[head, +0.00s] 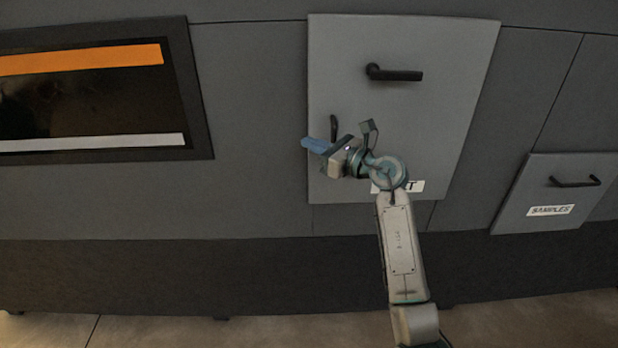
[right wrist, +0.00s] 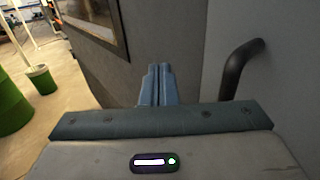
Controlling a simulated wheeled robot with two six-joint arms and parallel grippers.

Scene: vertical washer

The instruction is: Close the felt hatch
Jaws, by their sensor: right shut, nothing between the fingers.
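The felt hatch (head: 425,115) is a light grey panel in the dark grey wall front. It has a black bar handle (head: 394,74) near its top and a dark lever (head: 333,128) near its left edge. Its white label (head: 415,186) is mostly hidden by my right arm; only a final "T" shows. The hatch looks flush or nearly flush, but I cannot tell if it is fully shut. My right gripper (head: 316,146) is shut and empty, in front of the hatch's left edge. In the right wrist view, its blue fingers (right wrist: 155,86) point along the wall, left of a dark handle (right wrist: 240,68).
A dark window (head: 90,97) with an orange strip is left of the hatch. A smaller hatch labelled SAMPLES (head: 550,211) is at the right. The right wrist view shows a green bin (right wrist: 42,79) and open floor at the left.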

